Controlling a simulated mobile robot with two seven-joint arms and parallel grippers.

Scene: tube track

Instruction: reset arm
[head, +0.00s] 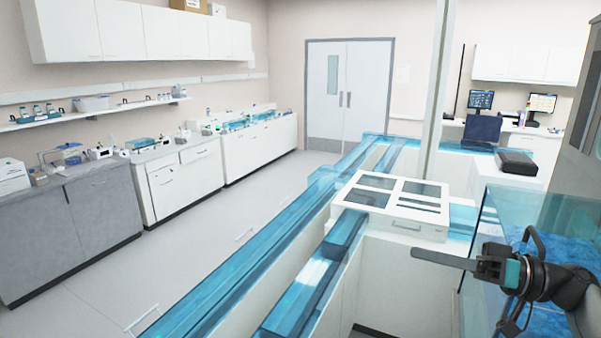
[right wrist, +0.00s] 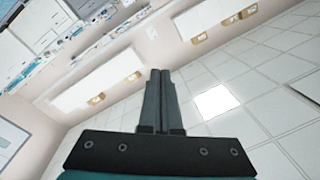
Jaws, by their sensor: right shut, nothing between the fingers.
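My right gripper (head: 443,260) reaches in from the right edge of the head view, its fingers pointing left, over the area in front of the white track station. In the right wrist view its two dark fingers (right wrist: 160,100) lie together, shut and empty. That wrist camera looks up toward the ceiling and wall cabinets, tilted. My left gripper is not in view. The blue tube track (head: 285,255) runs from the lower left toward the doors. A white station (head: 390,205) with dark panels sits on it.
A clear blue-tinted enclosure (head: 490,240) stands close beside and behind my right arm. A thin white post (head: 436,90) rises behind the station. Counters with lab items (head: 180,165) line the left wall. The grey floor (head: 170,255) between is clear.

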